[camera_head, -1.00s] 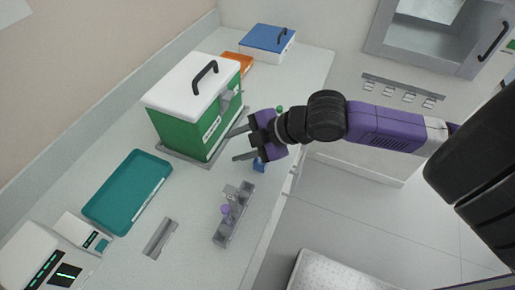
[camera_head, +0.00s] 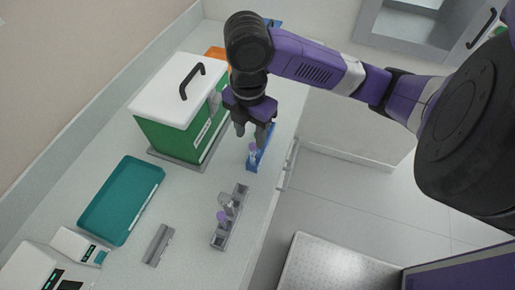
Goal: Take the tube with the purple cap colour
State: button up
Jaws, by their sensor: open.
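A tube with a purple cap (camera_head: 222,216) stands in a grey rack (camera_head: 238,204) near the counter's front edge. A second, paler purple cap (camera_head: 254,147) shows at a blue rack (camera_head: 252,165) farther back, just below my gripper. My gripper (camera_head: 250,133) points down with its jaws open, over the far part of the blue rack. Its fingers look close to the paler cap, but I cannot tell if they touch or surround it. Gripper and wrist hide part of the blue rack.
A green box with a white lid (camera_head: 178,92) stands close to the left of my gripper. A teal tray (camera_head: 122,200), a small grey holder (camera_head: 158,245) and white instruments (camera_head: 75,245) lie to the front left.

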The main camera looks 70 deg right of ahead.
aim_at(251, 143)
jog(key=shift+f+b, duration=0.45)
jog(key=shift+f, duration=1.05)
jog(key=f, duration=0.3)
jog(key=f+b, duration=0.1)
jog(key=f, duration=0.1)
jog(key=shift+s+a, duration=0.3)
jog(key=shift+s, duration=0.1)
jog(key=shift+r, duration=0.1)
grip_shut()
